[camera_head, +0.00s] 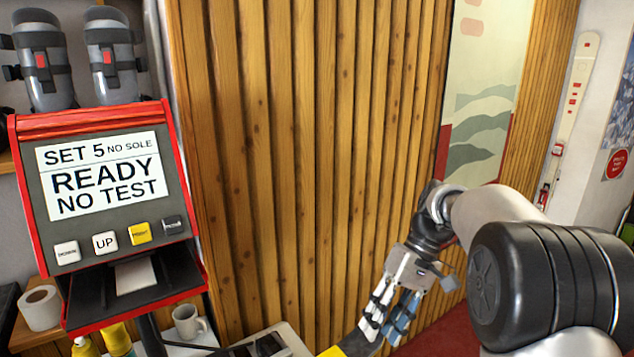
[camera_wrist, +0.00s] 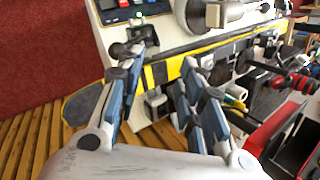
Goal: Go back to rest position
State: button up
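My gripper (camera_head: 372,328) hangs low at the right of centre in the head view, pointing down beside the wooden slat wall. In the wrist view its two fingers (camera_wrist: 163,62) stand apart with a gap between them, and nothing shows held. Beyond the fingertips lies a long black and yellow ski (camera_wrist: 172,66) across the bench. A yellow end (camera_head: 335,352) shows at the bottom edge of the head view, below the gripper. Whether the fingers touch anything cannot be told.
A red-framed display unit (camera_head: 104,185) reads "SET 5 NO SOLE, READY NO TEST" above several buttons. A mug (camera_head: 188,322), paper roll (camera_head: 40,308) and yellow bottles (camera_head: 117,338) stand below it. The slat wall (camera_head: 300,150) is close behind my arm. Red floor (camera_head: 445,335) shows at right.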

jog(key=s+r+m+t+h, duration=0.1)
jog(key=s+r+t+h, duration=0.1)
jog(key=s+r, duration=0.45)
jog(key=s+f+t+h, duration=0.1)
jog(key=s+t, duration=0.2)
jog(key=s, duration=0.6)
jog(key=s+d+f+m+t+h, duration=0.1)
jog(key=s+f+t+h, duration=0.1)
jog(key=s, duration=0.6)
jog(key=shift+s+d+f+m+t, duration=0.2)
jog(key=shift+s+m+t, duration=0.15)
jog(key=shift+t, duration=0.35)
